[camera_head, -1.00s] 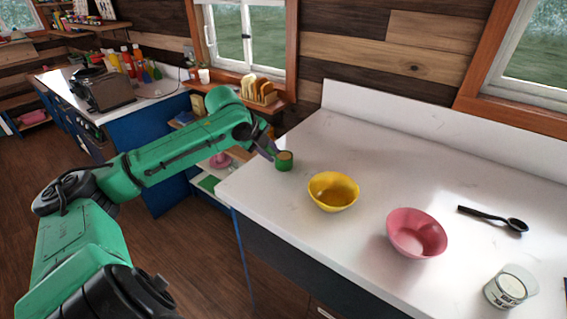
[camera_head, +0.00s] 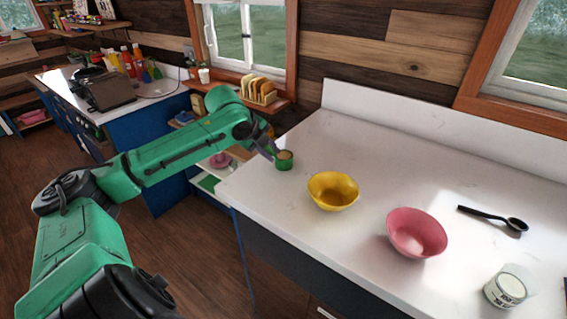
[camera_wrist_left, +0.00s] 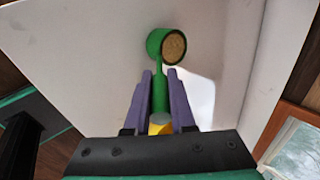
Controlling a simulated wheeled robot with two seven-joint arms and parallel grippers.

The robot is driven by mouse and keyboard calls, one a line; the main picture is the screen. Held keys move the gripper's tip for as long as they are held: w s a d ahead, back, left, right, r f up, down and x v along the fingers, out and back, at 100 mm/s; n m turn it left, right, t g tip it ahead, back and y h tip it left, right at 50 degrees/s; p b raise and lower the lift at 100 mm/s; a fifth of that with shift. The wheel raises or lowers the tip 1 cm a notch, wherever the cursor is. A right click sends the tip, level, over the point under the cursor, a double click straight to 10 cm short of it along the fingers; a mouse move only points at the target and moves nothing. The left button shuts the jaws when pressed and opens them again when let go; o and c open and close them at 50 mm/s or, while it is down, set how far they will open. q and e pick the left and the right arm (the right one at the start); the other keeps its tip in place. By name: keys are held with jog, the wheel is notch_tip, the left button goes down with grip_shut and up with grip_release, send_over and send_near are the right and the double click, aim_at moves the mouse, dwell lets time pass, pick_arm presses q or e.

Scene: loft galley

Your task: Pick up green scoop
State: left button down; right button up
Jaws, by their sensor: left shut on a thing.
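The green scoop (camera_head: 284,163) is at the left end of the white counter, its round cup holding something tan. In the left wrist view the scoop's cup (camera_wrist_left: 168,46) is beyond my fingers and its green handle runs back between them. My left gripper (camera_head: 271,151) is shut on the scoop's handle; its purple fingers (camera_wrist_left: 160,95) lie on both sides of the handle. I cannot tell whether the scoop touches the counter. My right gripper is not in view.
A yellow bowl (camera_head: 333,191) and a pink bowl (camera_head: 416,234) stand right of the scoop on the white counter (camera_head: 300,225). A black spoon (camera_head: 492,218) and a glass jar (camera_head: 507,288) are farther right. The counter behind the bowls is clear.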

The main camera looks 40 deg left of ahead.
pick_arm(q)
jog(key=shift+r, duration=0.1)
dwell(0.5)
notch_tip(320, 180, up, 20)
jog(key=p, duration=0.5)
